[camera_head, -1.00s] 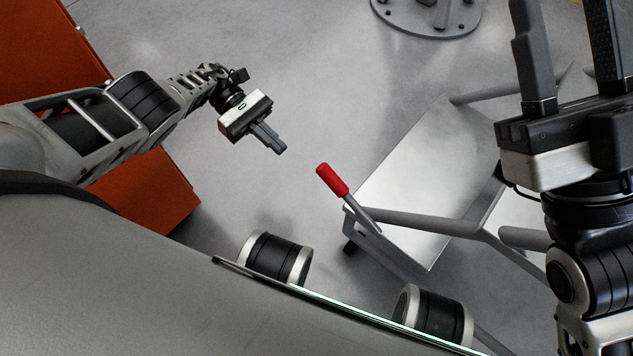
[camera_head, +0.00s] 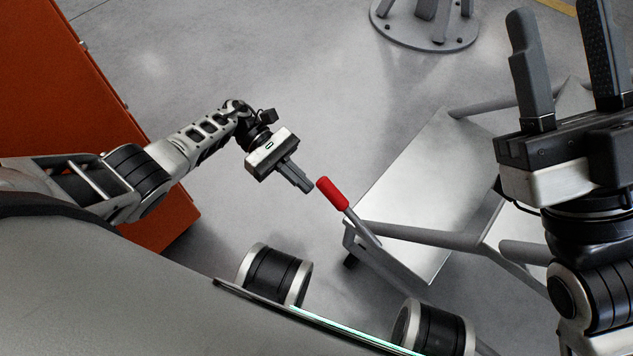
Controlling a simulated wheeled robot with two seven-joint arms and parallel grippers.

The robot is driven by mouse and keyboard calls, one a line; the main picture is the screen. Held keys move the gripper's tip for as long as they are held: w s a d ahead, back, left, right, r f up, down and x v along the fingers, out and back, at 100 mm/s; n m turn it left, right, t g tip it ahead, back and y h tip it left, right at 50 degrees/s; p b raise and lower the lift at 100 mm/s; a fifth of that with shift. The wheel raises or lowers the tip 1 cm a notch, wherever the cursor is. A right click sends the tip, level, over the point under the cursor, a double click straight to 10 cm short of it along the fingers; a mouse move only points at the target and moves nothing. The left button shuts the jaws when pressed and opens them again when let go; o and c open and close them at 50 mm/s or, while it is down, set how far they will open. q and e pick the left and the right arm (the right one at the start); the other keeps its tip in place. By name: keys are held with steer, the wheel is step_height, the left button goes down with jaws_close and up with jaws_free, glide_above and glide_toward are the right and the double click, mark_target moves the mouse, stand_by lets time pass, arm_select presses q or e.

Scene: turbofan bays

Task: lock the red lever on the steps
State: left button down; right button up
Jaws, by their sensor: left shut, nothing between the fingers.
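The red lever (camera_head: 332,194) has a red grip on a grey rod and stands at the near left corner of the steps (camera_head: 408,196). The rod leans up and to the left from the steps' frame. My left gripper (camera_head: 303,186) is shut and empty, with its fingertips just left of the red grip. A small gap seems to show between them, though depth is hard to judge. My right gripper (camera_head: 566,68) is in the upper right, its fingers spread apart with nothing between them, away from the lever.
An orange cabinet (camera_head: 60,90) stands at the left, behind my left arm. A round grey floor base with bolts (camera_head: 424,32) is at the top. Grey tube rails (camera_head: 425,234) run along the steps. The grey floor between cabinet and steps is clear.

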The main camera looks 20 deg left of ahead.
arm_select(q)
steer(key=shift+s+d+r, duration=0.25)
steer(key=shift+d+r, duration=0.2)
steer(key=shift+d, duration=0.25)
steer(key=shift+s+d+r, duration=0.25)
steer(key=shift+d+r, duration=0.25)
steer(key=shift+d, duration=0.15)
steer(key=shift+s+d+r, duration=0.25)
steer(key=shift+d+r, duration=0.2)
steer(key=shift+d, duration=0.25)
